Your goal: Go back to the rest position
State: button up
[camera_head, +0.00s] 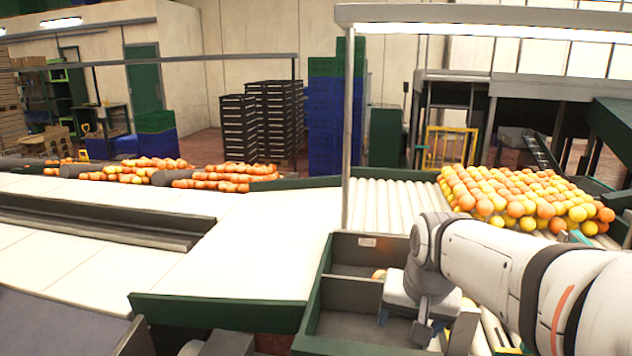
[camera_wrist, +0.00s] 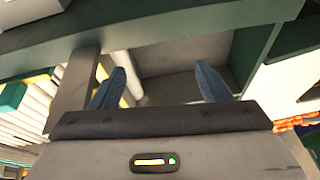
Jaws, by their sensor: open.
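My gripper (camera_head: 402,322) is at the lower right of the head view, pointing down over the front compartment of a green-edged sorting bin (camera_head: 312,312). In the wrist view my gripper (camera_wrist: 160,75) shows two blue fingers spread apart with nothing between them. Below them is the grey, empty-looking floor of a compartment (camera_wrist: 180,85). A divider (camera_head: 345,286) splits the bin. Part of an orange (camera_head: 379,274) shows in the back compartment, and my arm hides the rest of that area.
A large pile of oranges (camera_head: 520,198) lies on the white roller conveyor (camera_head: 385,205) at right. More oranges (camera_head: 225,178) lie on rollers at the back left. A metal post (camera_head: 348,120) rises behind the bin. The white table (camera_head: 250,250) at left is clear.

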jog(key=s+a+f+n+g, duration=0.1)
jog(key=s+f+n, duration=0.2)
jog(key=s+f, duration=0.55)
notch_tip(320, 180, down, 6)
jog(key=s+b, duration=0.2)
jog(key=b, duration=0.6)
jog(key=shift+d+b, duration=0.15)
jog(key=shift+b, duration=0.2)
